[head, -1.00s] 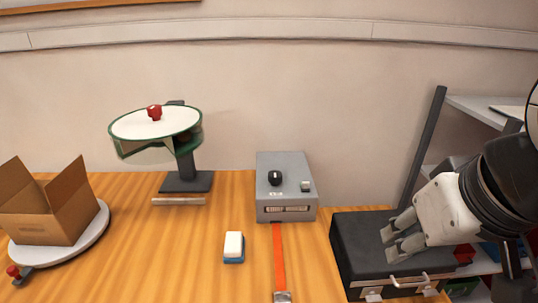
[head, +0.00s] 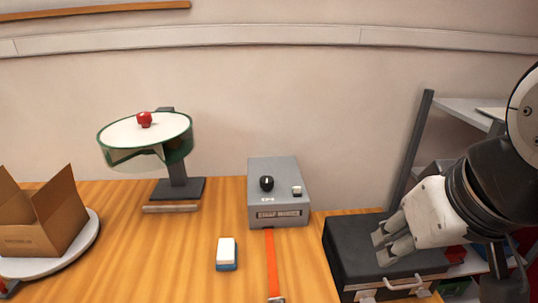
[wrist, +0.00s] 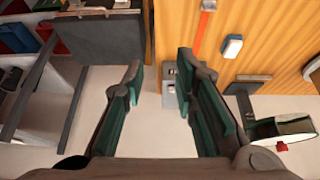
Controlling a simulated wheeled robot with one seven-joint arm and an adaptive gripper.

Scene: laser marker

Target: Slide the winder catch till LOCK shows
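The winder is a grey box (head: 262,211) on the wooden table, with a label plate on its front that seems to read STRAP WINDER. An orange strap (head: 271,262) runs from it toward the table's front edge. On its top are a black knob (head: 267,184) and a small pale block (head: 297,191). Small pale lettering near the knob is too small to read surely. My gripper (head: 382,247) is to the right of the winder, over the black case, touching nothing visible. In the wrist view my gripper (wrist: 160,68) has its fingers apart and empty, with part of the winder (wrist: 169,100) showing beyond.
A black case (head: 350,245) stands at the right, beside a grey shelf frame (head: 410,150). A blue-and-white block (head: 226,254) lies in front of the winder. A round green-rimmed stand (head: 150,155) and an open cardboard box (head: 40,235) are at left. Table around the winder is mostly clear.

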